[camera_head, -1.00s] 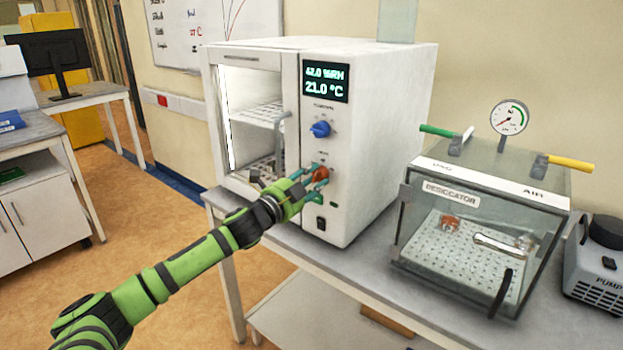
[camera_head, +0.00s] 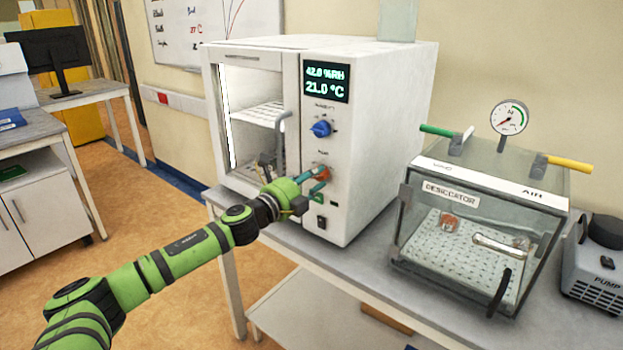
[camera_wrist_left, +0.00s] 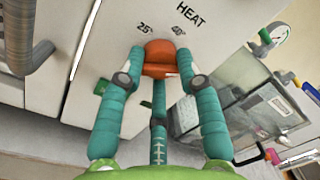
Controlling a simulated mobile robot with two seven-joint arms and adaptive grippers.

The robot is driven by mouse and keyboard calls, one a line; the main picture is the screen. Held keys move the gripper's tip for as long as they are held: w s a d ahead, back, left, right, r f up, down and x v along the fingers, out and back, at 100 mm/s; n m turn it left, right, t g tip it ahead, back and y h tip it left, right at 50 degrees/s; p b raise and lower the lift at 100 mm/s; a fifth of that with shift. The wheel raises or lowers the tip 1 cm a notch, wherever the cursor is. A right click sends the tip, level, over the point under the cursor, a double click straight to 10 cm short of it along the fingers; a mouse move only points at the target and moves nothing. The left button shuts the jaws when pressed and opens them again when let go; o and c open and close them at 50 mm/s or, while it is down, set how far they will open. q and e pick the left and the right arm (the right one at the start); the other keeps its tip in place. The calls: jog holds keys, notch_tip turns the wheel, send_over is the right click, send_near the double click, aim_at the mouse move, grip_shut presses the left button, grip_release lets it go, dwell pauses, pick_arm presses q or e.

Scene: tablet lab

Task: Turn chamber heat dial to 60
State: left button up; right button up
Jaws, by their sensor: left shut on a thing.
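The white chamber (camera_head: 375,140) stands on the bench, its display reading 42.0 %RH and 21.0 °C. The orange-red heat dial (camera_head: 322,173) is on its front panel, below a blue dial (camera_head: 321,129). In the left wrist view the heat dial (camera_wrist_left: 161,58) sits under the word HEAT, with marks 25 and 40 visible; other marks are hidden or out of view. My left gripper (camera_head: 316,179) is at the panel, its teal fingers on both sides of the heat dial, shut on it. My right gripper is in neither view.
A green switch (camera_head: 318,198) and a black switch (camera_head: 321,223) lie just below the dial. The chamber's door handle (camera_head: 281,140) is close on the left. A glass desiccator (camera_head: 480,240) and a pump (camera_head: 600,262) stand to the right on the bench.

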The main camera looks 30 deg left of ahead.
pick_arm(q)
jog(key=shift+d, duration=0.2)
jog(key=o, duration=1.1)
jog(key=shift+o, duration=0.2)
jog(key=shift+d, duration=0.1)
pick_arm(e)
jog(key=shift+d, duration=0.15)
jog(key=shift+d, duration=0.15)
pick_arm(q)
jog(key=shift+s+a+f, duration=0.2)
jog(key=shift+s+a, duration=0.05)
jog(key=shift+s, duration=0.2)
jog(key=s, duration=1.1)
jog(key=shift+a+f, duration=0.15)
jog(key=shift+a, duration=0.3)
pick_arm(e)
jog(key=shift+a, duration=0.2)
